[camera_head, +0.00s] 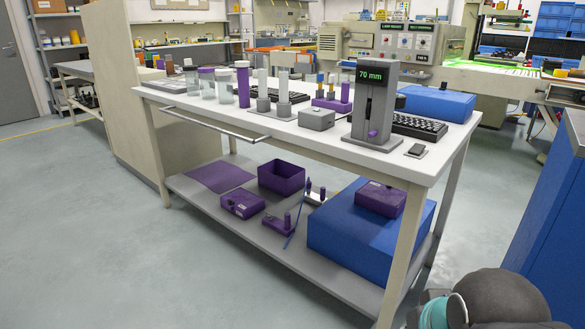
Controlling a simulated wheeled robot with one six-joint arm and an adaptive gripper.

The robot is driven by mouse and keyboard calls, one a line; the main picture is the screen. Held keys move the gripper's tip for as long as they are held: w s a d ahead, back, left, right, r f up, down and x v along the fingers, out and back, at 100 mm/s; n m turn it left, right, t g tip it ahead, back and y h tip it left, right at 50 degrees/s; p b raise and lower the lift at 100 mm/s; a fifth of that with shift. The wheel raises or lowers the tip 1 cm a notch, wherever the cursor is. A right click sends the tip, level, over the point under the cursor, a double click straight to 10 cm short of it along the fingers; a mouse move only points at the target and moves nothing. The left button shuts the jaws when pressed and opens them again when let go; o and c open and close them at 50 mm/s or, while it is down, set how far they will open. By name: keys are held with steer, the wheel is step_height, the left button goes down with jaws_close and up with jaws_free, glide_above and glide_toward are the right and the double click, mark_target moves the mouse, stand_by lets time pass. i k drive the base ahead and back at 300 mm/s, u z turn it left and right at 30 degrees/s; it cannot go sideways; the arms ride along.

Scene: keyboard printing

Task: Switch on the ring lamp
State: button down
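I cannot pick out a ring lamp for certain in the head view. A tall grey stand with a display reading "70 mm" (374,100) stands at the right end of the white-topped table (300,131). A small flat grey piece with a dark top (416,151) lies near the table's front right corner. Part of my arm, dark grey with a teal band, shows at the bottom right, well in front of the table. My gripper's fingertips are not in view.
The table holds keyboards (418,127), clear and purple cylinders (242,84) and a blue case (436,102). Its lower shelf holds purple boxes and a large blue box (360,232). A blue cabinet (548,220) stands at right. A beige machine (390,42) is behind. Floor at left is clear.

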mark_target(417, 149)
steer(key=k, duration=0.5)
steer(key=z, duration=1.1)
steer(key=i, duration=0.65)
steer(key=u, duration=1.1)
